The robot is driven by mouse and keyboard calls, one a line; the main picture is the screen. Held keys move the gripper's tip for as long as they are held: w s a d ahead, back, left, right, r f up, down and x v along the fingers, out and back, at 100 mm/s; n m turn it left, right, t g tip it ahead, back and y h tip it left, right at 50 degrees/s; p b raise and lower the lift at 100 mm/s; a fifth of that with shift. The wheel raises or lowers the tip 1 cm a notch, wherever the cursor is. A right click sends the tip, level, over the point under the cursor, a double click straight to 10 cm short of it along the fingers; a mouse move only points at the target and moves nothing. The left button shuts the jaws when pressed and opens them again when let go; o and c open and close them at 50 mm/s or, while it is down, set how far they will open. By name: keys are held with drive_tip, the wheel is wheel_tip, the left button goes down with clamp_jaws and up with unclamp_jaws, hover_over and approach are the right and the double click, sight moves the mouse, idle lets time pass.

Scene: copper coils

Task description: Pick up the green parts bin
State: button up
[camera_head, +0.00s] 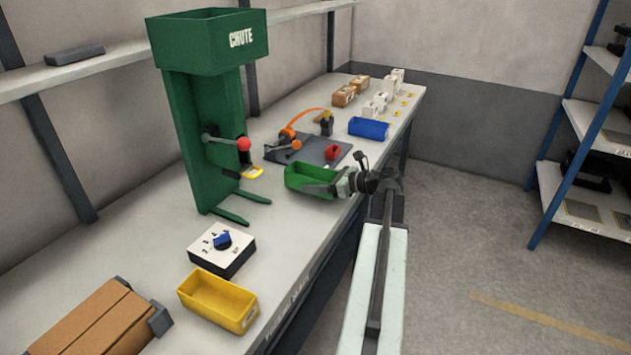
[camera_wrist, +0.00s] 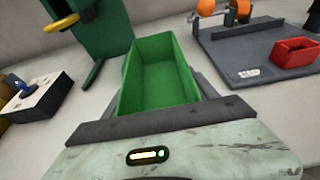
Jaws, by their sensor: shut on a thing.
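The green parts bin (camera_head: 306,178) is an open, empty box over the bench, right of the green chute stand. My gripper (camera_head: 322,186) reaches it from the right and is shut on it. In the wrist view the green bin (camera_wrist: 158,80) fills the middle, just beyond the gripper (camera_wrist: 160,105), with its open top facing up. Dark finger parts show along both sides of the bin. I cannot tell whether the bin still touches the bench.
The green chute stand (camera_head: 190,130) with a red-knobbed lever is to the left. A grey plate (camera_head: 280,152) with an orange-armed device and red bin (camera_head: 332,152) lies behind. A blue bin (camera_head: 368,128), yellow bin (camera_head: 218,300) and dial box (camera_head: 222,250) stand on the bench.

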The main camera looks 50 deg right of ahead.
drive_tip(key=s+d+r+p, duration=0.1)
drive_tip(key=s+d, duration=0.1)
drive_tip(key=s, duration=1.3)
drive_tip(key=shift+s+d, duration=0.15)
drive_tip(key=shift+s, duration=0.2)
